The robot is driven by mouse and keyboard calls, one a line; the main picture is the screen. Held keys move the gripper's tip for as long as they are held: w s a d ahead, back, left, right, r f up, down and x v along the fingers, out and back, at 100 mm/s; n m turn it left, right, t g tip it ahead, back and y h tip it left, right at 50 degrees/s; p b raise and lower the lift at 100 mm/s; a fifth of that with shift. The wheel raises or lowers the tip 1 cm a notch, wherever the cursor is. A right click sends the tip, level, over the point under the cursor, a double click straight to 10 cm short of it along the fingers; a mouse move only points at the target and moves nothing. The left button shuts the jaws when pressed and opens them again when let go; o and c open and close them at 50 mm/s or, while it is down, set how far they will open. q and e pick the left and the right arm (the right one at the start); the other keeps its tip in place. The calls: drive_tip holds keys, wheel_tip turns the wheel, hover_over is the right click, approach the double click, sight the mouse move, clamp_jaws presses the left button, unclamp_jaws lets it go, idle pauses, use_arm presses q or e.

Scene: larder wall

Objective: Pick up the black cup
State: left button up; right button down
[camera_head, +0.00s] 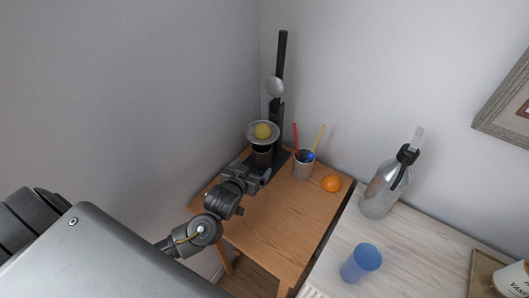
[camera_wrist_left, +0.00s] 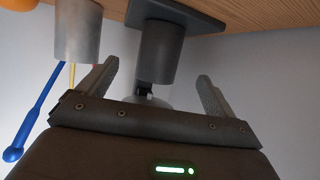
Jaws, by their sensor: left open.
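The black cup (camera_head: 262,156) is a dark cylinder on the small wooden table, by the corner. A pale round dish (camera_head: 252,136) with a yellow ball shows right above it; I cannot tell if the dish rests on the cup. My left gripper (camera_head: 258,171) is open just in front of the cup, on its near side. In the left wrist view, which is upside down, the cup (camera_wrist_left: 160,52) shows between the spread fingers (camera_wrist_left: 158,82), with no clear contact. My right gripper is not in view.
A black stand (camera_head: 278,122) rises behind the cup. A grey holder (camera_head: 302,170) with a red and a yellow stick stands to the right, beside an orange (camera_head: 331,183). A metal bottle (camera_head: 381,192) and blue cup (camera_head: 361,262) stand on the pale table. The wooden table's front is clear.

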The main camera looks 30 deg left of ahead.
sight(258, 159)
use_arm(q)
drive_tip(key=p+x, duration=0.1)
drive_tip(key=x, duration=0.3)
drive_tip(key=shift+w, duration=0.3)
drive_tip(key=shift+w+f, duration=0.2)
drive_tip(key=shift+w, duration=0.05)
drive_tip(key=shift+w+r+p, duration=0.1)
drive_tip(key=shift+w+p, duration=0.2)
drive_tip(key=shift+p, duration=0.05)
drive_tip(key=shift+p+x, duration=0.8)
drive_tip(key=shift+x, duration=1.5)
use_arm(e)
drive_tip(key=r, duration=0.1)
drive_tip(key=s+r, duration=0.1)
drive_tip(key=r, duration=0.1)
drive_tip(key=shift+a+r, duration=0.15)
use_arm(q)
drive_tip(key=shift+c, duration=0.3)
drive_tip(key=c, duration=1.2)
